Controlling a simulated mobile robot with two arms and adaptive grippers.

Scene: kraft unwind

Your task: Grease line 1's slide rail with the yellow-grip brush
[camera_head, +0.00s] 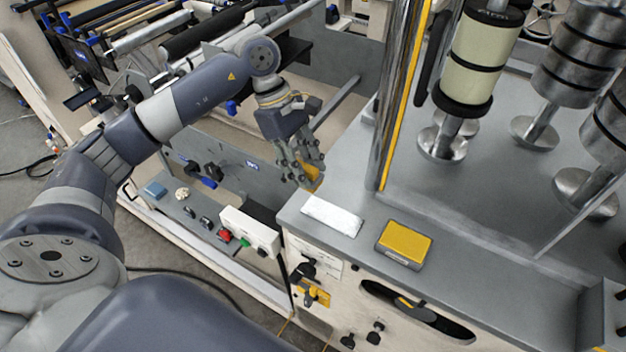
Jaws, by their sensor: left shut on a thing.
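My left gripper (305,177) is shut on a yellow item (313,177), which looks like the yellow grip of the brush. The fingers hide much of it, and I cannot make out bristles. The gripper is near the left edge of the grey machine deck, left of the upright chrome post. A grey bar (337,102) slants up to the right behind the gripper; I cannot tell whether it is line 1's slide rail. My right gripper is not in view.
On the deck (470,255) are a white plate (332,216) and a grey box with a yellow top (405,240). The chrome post (400,95) with a yellow strip stands behind them. Metal rollers (585,55) stand at right. A button box (249,231) is below left of the gripper.

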